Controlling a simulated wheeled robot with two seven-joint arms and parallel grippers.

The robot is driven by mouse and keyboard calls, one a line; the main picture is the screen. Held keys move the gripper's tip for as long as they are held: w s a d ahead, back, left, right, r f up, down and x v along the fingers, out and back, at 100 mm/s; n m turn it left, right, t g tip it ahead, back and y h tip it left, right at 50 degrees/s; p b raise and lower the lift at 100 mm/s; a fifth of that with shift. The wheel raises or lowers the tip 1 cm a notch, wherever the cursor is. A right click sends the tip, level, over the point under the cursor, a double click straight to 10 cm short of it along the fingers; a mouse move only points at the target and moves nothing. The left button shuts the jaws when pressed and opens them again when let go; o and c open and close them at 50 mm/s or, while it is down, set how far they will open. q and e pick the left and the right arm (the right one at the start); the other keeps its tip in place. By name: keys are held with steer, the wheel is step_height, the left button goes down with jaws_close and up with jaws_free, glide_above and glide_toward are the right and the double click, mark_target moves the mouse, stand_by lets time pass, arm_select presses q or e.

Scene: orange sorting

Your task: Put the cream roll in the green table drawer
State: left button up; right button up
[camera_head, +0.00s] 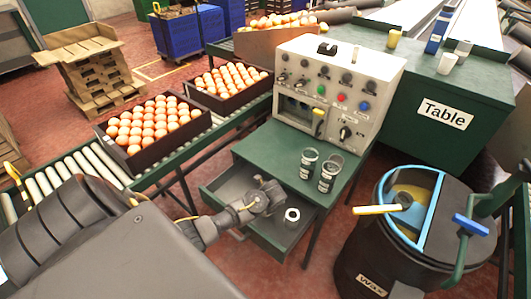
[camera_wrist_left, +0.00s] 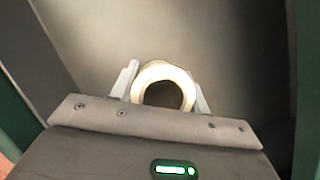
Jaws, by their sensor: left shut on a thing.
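The cream roll (camera_head: 291,223) is a short pale ring at the end of my left gripper (camera_head: 281,206) in the head view. In the left wrist view the roll (camera_wrist_left: 163,71) sits between the two fingers of the gripper (camera_wrist_left: 164,90), its dark hole facing the camera. The gripper is shut on it. The green table drawer (camera_head: 268,240) is pulled open, with a grey inside, and the roll is over or inside its right part. I cannot tell whether the roll touches the drawer floor. My right gripper is not in view.
Two labelled cans (camera_head: 308,164) stand on the green table above the drawer, beside a control box (camera_head: 333,85). A black wax bin (camera_head: 366,243) stands to the right. Egg-like orange items fill crates (camera_head: 152,146) on the roller conveyor at left.

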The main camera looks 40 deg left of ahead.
arm_select(q)
steer(key=o, duration=1)
steer(key=shift+f, duration=0.45)
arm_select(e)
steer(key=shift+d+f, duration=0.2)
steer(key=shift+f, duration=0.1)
arm_select(q)
steer(key=shift+a, duration=0.1)
steer(key=p+v, duration=0.2)
steer(key=v, duration=1.1)
steer(key=shift+w+p, duration=0.15)
steer(key=shift+p, duration=0.25)
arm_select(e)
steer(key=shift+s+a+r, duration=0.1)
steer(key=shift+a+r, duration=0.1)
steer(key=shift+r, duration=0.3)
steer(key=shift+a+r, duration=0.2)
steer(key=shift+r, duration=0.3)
arm_select(q)
steer(key=shift+d, duration=0.2)
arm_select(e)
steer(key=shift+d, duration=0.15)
